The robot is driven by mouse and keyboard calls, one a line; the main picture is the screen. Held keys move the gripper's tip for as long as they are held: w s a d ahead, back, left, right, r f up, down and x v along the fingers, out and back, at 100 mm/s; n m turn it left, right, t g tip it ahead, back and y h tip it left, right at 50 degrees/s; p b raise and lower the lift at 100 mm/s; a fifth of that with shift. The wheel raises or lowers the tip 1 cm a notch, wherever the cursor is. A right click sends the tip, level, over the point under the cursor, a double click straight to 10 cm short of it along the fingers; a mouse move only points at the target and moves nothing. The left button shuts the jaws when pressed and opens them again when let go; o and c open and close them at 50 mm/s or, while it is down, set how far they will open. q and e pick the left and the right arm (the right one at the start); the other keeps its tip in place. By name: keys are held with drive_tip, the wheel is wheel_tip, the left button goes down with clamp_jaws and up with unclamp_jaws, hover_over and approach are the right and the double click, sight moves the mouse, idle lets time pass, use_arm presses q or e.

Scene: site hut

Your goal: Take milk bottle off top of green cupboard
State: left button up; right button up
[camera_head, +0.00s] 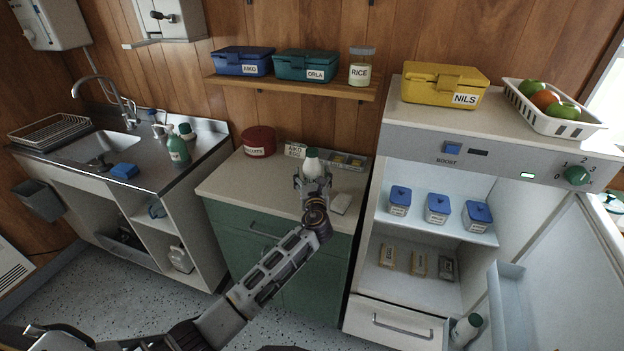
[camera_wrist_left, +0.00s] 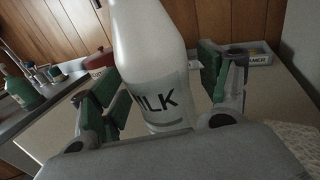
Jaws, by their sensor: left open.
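The milk bottle (camera_head: 312,163) stands upright on top of the green cupboard (camera_head: 234,187). It is white with a green cap in the head view. My left gripper (camera_head: 313,184) is at the bottle, in front of its lower part. In the left wrist view the bottle (camera_wrist_left: 155,75) stands between the two open fingers (camera_wrist_left: 160,95), its label showing "ILK". There is a gap between the bottle and the right finger; whether the left finger touches it I cannot tell. My right gripper is not in view.
A dark red tin (camera_head: 259,141) and a grey tray (camera_head: 345,160) of small items stand behind on the cupboard top. A white block (camera_head: 341,203) lies right of the gripper. A shelf (camera_head: 300,87) hangs above. The open fridge (camera_head: 425,160) stands close on the right.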

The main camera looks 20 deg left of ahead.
use_arm(q)
drive_tip(key=shift+w+a, duration=0.15)
drive_tip(key=shift+w, duration=0.15)
drive_tip(key=shift+r, duration=0.1)
drive_tip(key=c, duration=1.3)
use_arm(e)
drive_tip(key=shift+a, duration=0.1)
